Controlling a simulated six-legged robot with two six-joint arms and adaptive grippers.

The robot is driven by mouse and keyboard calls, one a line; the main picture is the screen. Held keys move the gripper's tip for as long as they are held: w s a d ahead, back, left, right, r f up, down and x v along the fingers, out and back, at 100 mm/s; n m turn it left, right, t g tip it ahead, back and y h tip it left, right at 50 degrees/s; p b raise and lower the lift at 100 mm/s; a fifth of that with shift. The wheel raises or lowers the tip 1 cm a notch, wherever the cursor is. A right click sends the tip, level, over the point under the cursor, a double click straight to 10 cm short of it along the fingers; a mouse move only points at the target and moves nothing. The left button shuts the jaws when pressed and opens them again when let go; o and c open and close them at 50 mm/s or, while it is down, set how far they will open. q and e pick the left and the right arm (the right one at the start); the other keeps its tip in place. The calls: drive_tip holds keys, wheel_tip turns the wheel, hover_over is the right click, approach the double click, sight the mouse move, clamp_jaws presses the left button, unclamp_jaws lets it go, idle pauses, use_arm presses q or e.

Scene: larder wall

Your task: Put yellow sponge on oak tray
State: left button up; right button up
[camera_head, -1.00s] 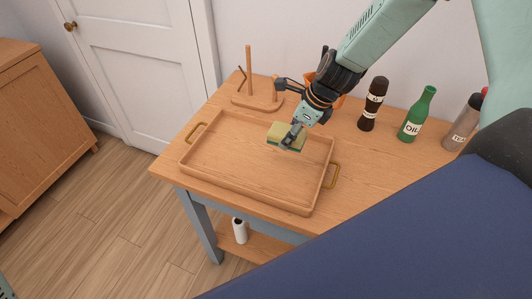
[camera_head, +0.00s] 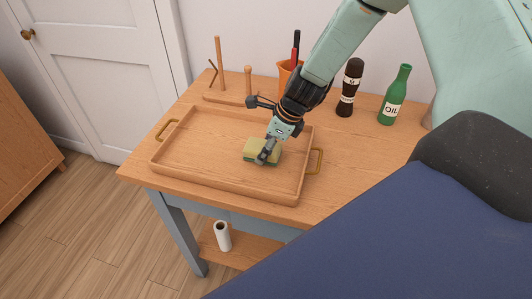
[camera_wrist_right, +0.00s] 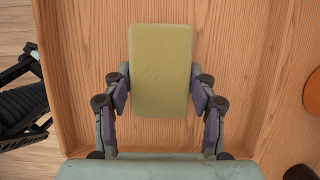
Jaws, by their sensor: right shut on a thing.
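The yellow sponge (camera_head: 262,151), with a dark green underside, is between the fingers of my right gripper (camera_head: 266,155). In the right wrist view the sponge (camera_wrist_right: 160,70) stands lengthwise between the two fingers (camera_wrist_right: 160,95), which press its sides. The oak tray (camera_head: 195,150) is a shallow wooden tray with brass handles on the table. The sponge is over the right part of the tray floor, low down; I cannot tell whether it touches. The tray floor (camera_wrist_right: 90,60) fills much of the wrist view.
Behind the tray stand a wooden peg stand (camera_head: 220,70) and an orange pot (camera_head: 288,80) with utensils. A dark mill (camera_head: 350,88) and a green oil bottle (camera_head: 395,96) stand to the right. A white roll (camera_head: 222,236) is on the lower shelf. The tray floor left of the sponge is clear.

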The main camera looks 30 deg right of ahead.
sight(275, 148)
drive_tip(key=shift+w+d+f, duration=0.1)
drive_tip(key=shift+w+f, duration=0.15)
drive_tip(key=shift+f, duration=0.15)
drive_tip(key=shift+d, duration=0.15)
drive_tip(key=shift+s+r, duration=0.15)
drive_tip(key=shift+s, duration=0.3)
drive_tip(key=o, duration=0.8)
drive_tip(key=shift+w, duration=0.2)
drive_tip(key=shift+c, duration=0.2)
drive_tip(key=shift+o, duration=0.7)
drive_tip(key=shift+w+f, duration=0.2)
drive_tip(key=shift+f, duration=0.05)
drive_tip(key=shift+o, duration=0.9)
drive_tip(key=shift+s+r, duration=0.2)
drive_tip(key=shift+s, duration=0.1)
drive_tip(key=shift+w+r+p, duration=0.15)
drive_tip(key=shift+r+p, duration=0.25)
drive_tip(key=p+v, duration=0.5)
drive_tip(key=shift+r+p, duration=0.55)
drive_tip(key=shift+p, duration=0.3)
drive_tip(key=shift+p+v, duration=2.7)
drive_tip(key=shift+p, duration=0.25)
